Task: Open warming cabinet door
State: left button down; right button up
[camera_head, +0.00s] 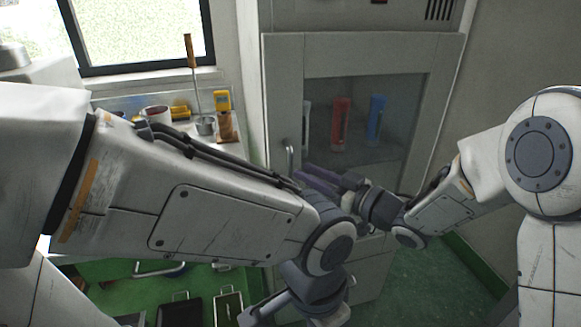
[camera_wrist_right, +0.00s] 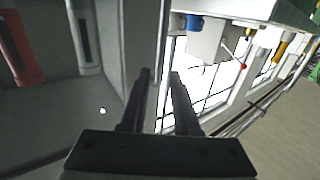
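The warming cabinet (camera_head: 283,100) stands in the middle of the head view. Its glass-windowed door (camera_head: 320,55) looks shut, with an upright metal handle (camera_head: 290,155) low on its left side. My right gripper (camera_head: 318,180) reaches leftward across the door front, close to the handle's lower end. In the right wrist view its two dark fingers (camera_wrist_right: 160,76) are apart, and a pale upright bar shows between them; I cannot tell whether they touch it. My left gripper (camera_head: 290,310) hangs low at the bottom centre, partly cut off by the frame; its opening is unclear.
Behind the glass are a red tube (camera_head: 341,122), a blue tube (camera_head: 376,120) and a pale one. My left arm covers much of the bench at left, where a pot (camera_head: 205,126) and a yellow device (camera_head: 222,100) stand. Dark cases (camera_head: 180,311) lie on a green surface below.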

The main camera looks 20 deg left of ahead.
aim_at(291, 164)
jog(key=x, duration=0.6)
jog(key=shift+d, duration=0.1)
grip_shut()
jog(key=shift+d, duration=0.1)
dwell(1.1)
